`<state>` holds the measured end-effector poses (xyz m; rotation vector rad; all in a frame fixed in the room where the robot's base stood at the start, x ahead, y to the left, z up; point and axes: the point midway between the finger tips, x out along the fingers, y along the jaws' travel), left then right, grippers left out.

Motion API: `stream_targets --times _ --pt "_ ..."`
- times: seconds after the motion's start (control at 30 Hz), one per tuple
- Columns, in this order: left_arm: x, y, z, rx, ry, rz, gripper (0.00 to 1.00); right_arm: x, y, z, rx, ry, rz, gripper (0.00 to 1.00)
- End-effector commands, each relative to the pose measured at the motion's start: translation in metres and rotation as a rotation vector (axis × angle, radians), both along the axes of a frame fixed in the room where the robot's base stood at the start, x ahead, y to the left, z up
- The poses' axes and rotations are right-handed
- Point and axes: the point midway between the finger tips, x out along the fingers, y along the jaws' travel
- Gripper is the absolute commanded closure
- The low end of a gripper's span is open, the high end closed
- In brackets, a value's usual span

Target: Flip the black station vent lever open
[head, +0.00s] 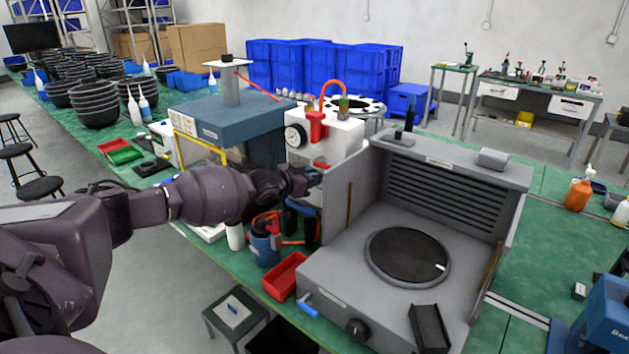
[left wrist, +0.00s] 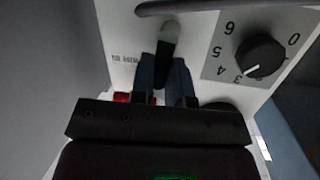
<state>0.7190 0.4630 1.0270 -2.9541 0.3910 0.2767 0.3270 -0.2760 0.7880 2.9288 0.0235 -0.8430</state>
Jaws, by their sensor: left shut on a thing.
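My left gripper (head: 313,177) reaches in beside the white machine (head: 335,138) with a round gauge, left of the grey booth's side wall. In the left wrist view my left gripper (left wrist: 165,82) has its two dark fingers closed around a short black lever (left wrist: 165,55) with a pale, rounded end. The lever stands in front of a white panel (left wrist: 130,30) with small, unreadable lettering. Part of the lever is hidden between the fingers. In the head view the lever is hidden by the hand. My right gripper is not in view.
A black numbered dial knob (left wrist: 260,57) sits right of the lever on the panel. The grey booth (head: 350,270) with a round black plate stands close to the right of the hand. A red tray (head: 285,275) and a blue canister (head: 264,248) stand below the arm.

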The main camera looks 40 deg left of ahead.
Motion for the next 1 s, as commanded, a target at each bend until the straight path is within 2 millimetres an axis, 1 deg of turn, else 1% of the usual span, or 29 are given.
stream_targets --times 0.03,0.1,0.37,0.57,0.83,0.87,1.0 --pt "0.001 0.001 -0.001 -0.023 0.000 0.000 1.00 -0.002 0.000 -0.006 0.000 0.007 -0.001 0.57" --pt "0.001 0.002 -0.002 -0.056 0.004 0.000 1.00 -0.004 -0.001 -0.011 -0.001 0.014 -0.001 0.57" --pt "0.001 0.004 0.000 -0.127 0.009 -0.001 1.00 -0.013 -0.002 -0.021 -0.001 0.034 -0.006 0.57" --pt "0.001 0.004 0.001 -0.142 0.009 0.000 1.00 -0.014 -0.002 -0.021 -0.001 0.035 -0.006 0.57" --pt "0.001 0.004 0.001 -0.143 0.009 0.000 1.00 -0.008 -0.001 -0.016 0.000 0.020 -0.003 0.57" --pt "0.001 0.004 0.001 -0.143 0.009 0.000 0.83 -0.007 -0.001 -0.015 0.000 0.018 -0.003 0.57" --pt "0.001 0.004 0.001 -0.142 0.009 0.000 0.61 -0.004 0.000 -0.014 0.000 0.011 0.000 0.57"
